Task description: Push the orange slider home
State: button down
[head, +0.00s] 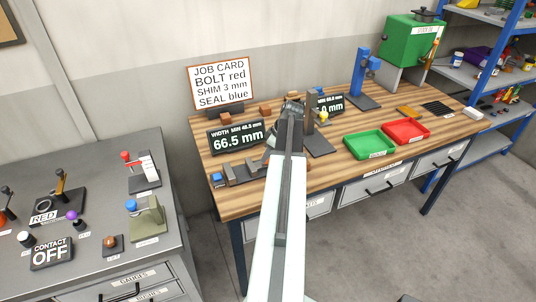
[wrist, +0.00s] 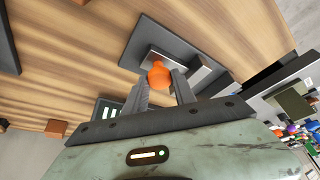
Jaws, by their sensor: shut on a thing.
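The orange slider's round knob (wrist: 158,75) shows in the wrist view, between the fingertips of my gripper (wrist: 163,88). My gripper is shut on this knob. Beside the knob are a grey block and a dark plate (wrist: 182,45) on the wooden bench. In the head view my gripper (head: 292,108) is over the middle of the bench, and my arm hides the orange knob there. How far the slider stands along its travel cannot be told.
A display (head: 238,137) reads 66.5 mm; another display (head: 330,104) is partly hidden by my arm. A gauge with a blue knob (head: 216,177) stands at the bench's left. Green (head: 369,145) and red (head: 405,131) trays lie to the right. A blue stand (head: 361,75) is behind them.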

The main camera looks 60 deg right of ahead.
aim_at(256, 164)
dwell(0.4)
jog(key=shift+w+a, duration=0.4)
jog(key=shift+a, duration=0.2)
jog(key=shift+w+a, duration=0.4)
jog(key=shift+a, duration=0.2)
jog(key=c, duration=1)
grip_release()
jog(key=shift+w+a, duration=0.1)
jog(key=shift+c, duration=0.2)
jog(key=p+v, duration=0.7)
jog(key=shift+s+r, duration=0.25)
jog(key=shift+r, duration=0.1)
